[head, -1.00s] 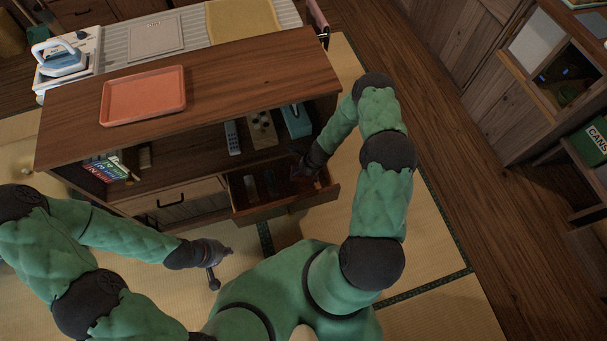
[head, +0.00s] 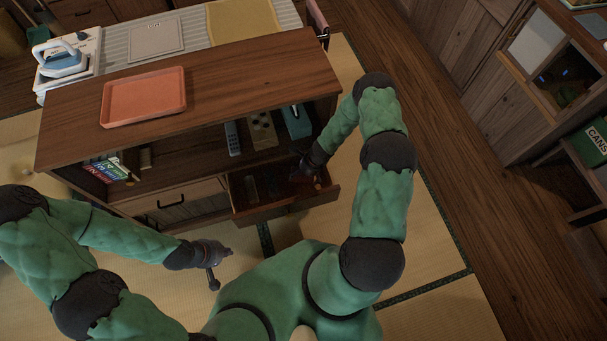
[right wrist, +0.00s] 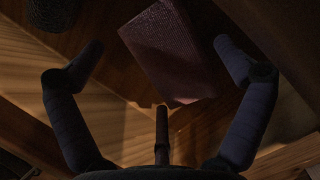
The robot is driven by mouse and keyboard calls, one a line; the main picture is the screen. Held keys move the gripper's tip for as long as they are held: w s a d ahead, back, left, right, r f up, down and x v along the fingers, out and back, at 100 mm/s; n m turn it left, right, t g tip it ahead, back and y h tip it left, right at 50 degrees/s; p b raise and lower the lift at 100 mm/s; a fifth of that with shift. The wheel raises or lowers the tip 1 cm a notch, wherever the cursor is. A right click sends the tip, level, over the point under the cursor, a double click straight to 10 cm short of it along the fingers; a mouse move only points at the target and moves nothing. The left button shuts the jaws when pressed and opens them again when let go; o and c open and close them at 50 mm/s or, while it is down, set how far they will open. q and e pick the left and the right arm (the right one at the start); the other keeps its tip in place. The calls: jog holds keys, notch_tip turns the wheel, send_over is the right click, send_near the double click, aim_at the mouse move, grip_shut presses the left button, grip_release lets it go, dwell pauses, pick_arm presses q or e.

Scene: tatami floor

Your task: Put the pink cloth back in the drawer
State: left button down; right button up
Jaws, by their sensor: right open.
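In the right wrist view a dusky pink, ribbed, flat piece that looks like the folded pink cloth (right wrist: 172,50) lies in shade on brown wood, between my spread fingers. In the head view the drawer (head: 288,211) is pulled out at the lower right of the wooden cabinet. My right gripper (head: 305,172) is inside the drawer's right part and hides much of it. The right wrist view shows this gripper (right wrist: 160,60) open, apart from the cloth's sides. My left gripper (head: 214,270) is low over the tatami, left of the drawer; its fingers are too small to judge.
The cabinet top (head: 230,90) carries an orange tray (head: 143,97). A remote (head: 232,138), a button panel (head: 262,130) and a teal box (head: 296,121) stand on the shelf above the drawer. A pinkish cloth-like strip (head: 318,18) hangs beyond the cabinet. Tatami in front is clear.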

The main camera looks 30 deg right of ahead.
jog(key=p+v, duration=0.5)
jog(key=v, duration=0.7)
jog(key=s+a+r+m+y, duration=0.1)
jog(key=a+m, duration=0.4)
jog(key=m, duration=0.2)
jog(key=s+a+r+m+y, duration=0.1)
jog(key=s+a+r+m, duration=0.1)
jog(key=a+m, duration=0.4)
jog(key=s+a+r+m+g+y, duration=0.1)
jog(key=s+a+m, duration=0.1)
jog(key=a+m, duration=0.3)
jog(key=shift+s+a+r+m, duration=0.15)
jog(key=shift+m, duration=1.05)
jog(key=shift+s+a+r+m, duration=0.1)
jog(key=shift+a+m, duration=0.1)
jog(key=shift+m, duration=1)
jog(key=s+a+r+m+h, duration=0.1)
jog(key=s+m, duration=0.3)
jog(key=m, duration=0.9)
jog(key=s+a+r+m, duration=0.2)
jog(key=s+a+m, duration=0.2)
jog(key=m, duration=0.9)
jog(key=shift+s+g+h, duration=0.3)
jog(key=shift+s+h, duration=0.1)
